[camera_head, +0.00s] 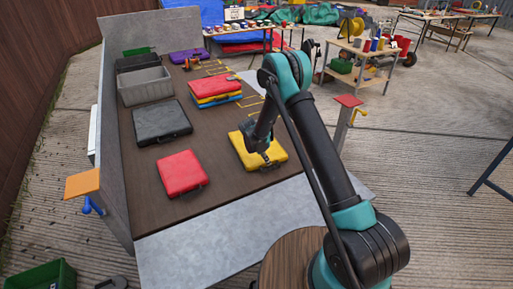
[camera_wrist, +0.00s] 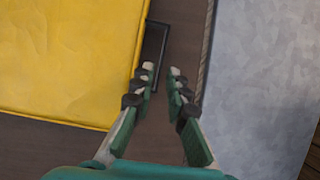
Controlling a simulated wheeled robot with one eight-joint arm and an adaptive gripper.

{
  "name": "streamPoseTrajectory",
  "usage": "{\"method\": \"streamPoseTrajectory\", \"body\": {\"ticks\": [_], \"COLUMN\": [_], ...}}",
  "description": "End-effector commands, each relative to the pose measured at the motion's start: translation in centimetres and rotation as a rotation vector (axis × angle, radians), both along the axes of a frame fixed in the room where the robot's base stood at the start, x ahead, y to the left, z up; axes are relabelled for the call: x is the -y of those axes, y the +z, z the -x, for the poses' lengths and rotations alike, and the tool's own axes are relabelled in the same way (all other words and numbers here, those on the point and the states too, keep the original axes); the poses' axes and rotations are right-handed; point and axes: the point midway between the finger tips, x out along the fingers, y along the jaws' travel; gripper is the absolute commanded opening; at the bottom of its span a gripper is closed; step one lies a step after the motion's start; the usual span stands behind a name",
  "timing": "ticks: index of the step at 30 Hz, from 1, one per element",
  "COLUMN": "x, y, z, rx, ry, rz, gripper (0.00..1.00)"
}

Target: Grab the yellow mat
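The yellow mat (camera_head: 247,157) looks like a flat, padded yellow case with a dark handle at its near edge. It lies on the brown table top. My gripper (camera_head: 267,158) is low over its near right part in the head view and hides some of it. In the wrist view the yellow mat (camera_wrist: 65,55) fills the left side.
A red case (camera_head: 181,172), a black case (camera_head: 161,122), a stack of coloured cases (camera_head: 214,91) and a grey bin (camera_head: 144,85) share the table. A grey border strip (camera_wrist: 258,80) lies right of my gripper in the wrist view. A red-topped post (camera_head: 347,103) stands beside the table.

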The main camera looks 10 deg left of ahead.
Motion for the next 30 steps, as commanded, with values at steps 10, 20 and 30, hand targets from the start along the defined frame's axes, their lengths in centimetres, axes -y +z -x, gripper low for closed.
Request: {"method": "streamPoseTrajectory", "body": {"ticks": [10, 20, 30], "x": [0.8, 2.2, 2.2], "y": [-2.1, -5.7, -5.8], "z": [-0.3, -0.9, -0.9], "rx": [0.000, 0.000, 0.000], "ry": [0.000, -0.001, 0.000], "rz": [0.000, 0.000, 0.000], "gripper": [0.15, 0.15, 0.00]}}
